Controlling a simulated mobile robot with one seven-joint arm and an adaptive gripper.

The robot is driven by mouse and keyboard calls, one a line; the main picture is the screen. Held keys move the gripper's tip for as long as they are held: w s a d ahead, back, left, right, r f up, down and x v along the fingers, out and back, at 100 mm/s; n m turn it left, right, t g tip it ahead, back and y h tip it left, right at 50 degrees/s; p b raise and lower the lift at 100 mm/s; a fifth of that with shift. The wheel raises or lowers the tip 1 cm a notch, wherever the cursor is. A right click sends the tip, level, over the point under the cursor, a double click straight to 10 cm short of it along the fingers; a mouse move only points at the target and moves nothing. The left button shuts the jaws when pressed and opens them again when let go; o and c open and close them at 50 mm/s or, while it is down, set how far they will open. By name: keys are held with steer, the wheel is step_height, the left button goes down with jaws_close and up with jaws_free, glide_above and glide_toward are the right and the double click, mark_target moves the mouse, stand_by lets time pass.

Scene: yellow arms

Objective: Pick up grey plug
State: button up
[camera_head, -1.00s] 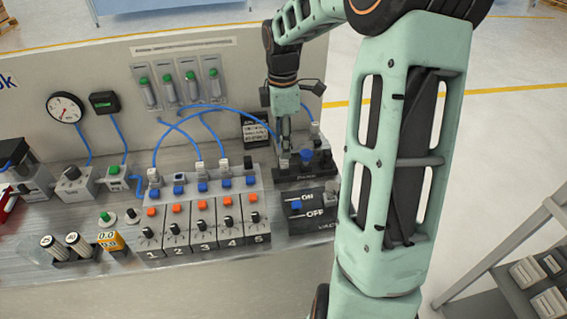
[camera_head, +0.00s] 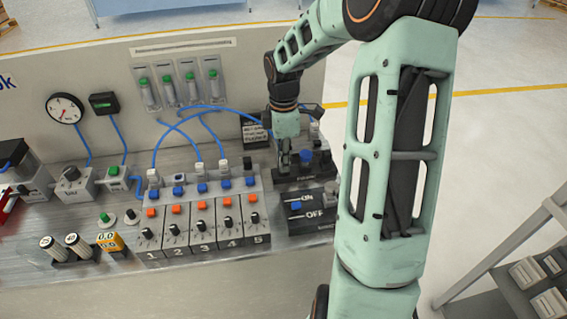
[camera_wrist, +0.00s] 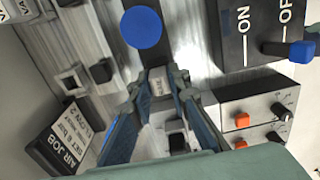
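A light grey piece (camera_wrist: 157,86), which looks like the grey plug, shows between my fingertips in the wrist view. I cannot tell whether the fingers touch it. My gripper (camera_wrist: 163,80) points down with its two fingers apart. In the head view my gripper (camera_head: 284,172) is low at the left end of the black block (camera_head: 322,178) and hides what is under it. White plugs (camera_head: 199,168) with blue hoses stand farther left.
A blue round knob (camera_wrist: 142,27) is just beyond my fingertips. The ON/OFF panel (camera_head: 313,209) lies in front of my gripper, and the numbered stations (camera_head: 203,228) to its left. The AIR JOB sign (camera_wrist: 62,137) stands behind. Blue hoses (camera_head: 205,128) arch at the left.

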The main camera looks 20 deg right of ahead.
jaws_close()
steer(key=shift+r, duration=0.1)
steer(key=shift+r, duration=0.7)
steer(key=s+a+r, duration=0.8)
steer(key=s+r, duration=0.3)
steer(key=shift+s+r, duration=0.2)
